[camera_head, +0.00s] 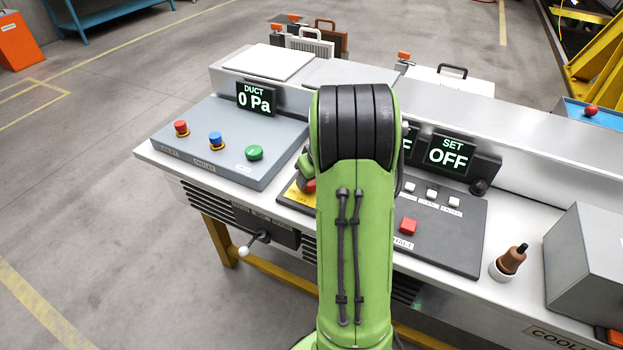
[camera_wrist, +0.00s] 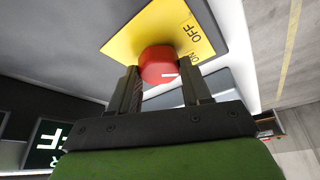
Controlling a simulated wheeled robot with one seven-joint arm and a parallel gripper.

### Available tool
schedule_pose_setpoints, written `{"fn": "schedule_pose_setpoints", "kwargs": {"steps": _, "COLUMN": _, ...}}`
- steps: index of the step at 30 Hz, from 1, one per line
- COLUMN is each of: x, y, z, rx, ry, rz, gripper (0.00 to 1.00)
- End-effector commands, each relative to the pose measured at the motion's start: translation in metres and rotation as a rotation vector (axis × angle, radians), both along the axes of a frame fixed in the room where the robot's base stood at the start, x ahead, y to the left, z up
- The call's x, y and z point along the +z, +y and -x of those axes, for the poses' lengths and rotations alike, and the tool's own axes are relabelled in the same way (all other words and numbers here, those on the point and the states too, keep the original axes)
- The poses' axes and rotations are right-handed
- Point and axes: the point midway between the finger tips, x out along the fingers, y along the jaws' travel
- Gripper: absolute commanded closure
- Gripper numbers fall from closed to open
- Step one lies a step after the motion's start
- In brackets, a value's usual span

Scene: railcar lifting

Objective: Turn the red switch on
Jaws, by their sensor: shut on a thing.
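My gripper (camera_wrist: 160,80) is shut on the knob, one dark finger on each side. In the head view my green arm hides most of the gripper. Only a bit of the red switch (camera_head: 310,186) and the yellow plate's edge (camera_head: 296,194) show there.
A grey panel (camera_head: 215,115) with red, blue and green buttons lies left. A dark panel (camera_head: 450,235) with a red button lies right, below a display (camera_head: 449,152) reading SET OFF. A brown-handled tool (camera_head: 512,260) and grey box (camera_head: 590,250) stand farther right.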

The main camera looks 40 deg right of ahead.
Motion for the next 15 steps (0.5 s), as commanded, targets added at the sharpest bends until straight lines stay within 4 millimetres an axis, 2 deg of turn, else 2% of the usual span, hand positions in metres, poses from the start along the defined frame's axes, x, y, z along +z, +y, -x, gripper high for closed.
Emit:
{"fn": "schedule_pose_setpoints", "kwargs": {"steps": 6, "x": 0.0006, "y": 0.0013, "z": -0.0007, "rx": -0.166, "ry": -0.001, "rz": 0.002, "gripper": 0.82}}
{"fn": "schedule_pose_setpoints", "kwargs": {"steps": 15, "x": 0.0006, "y": 0.0018, "z": -0.0012, "rx": -0.313, "ry": -0.001, "rz": 0.001, "gripper": 0.82}}
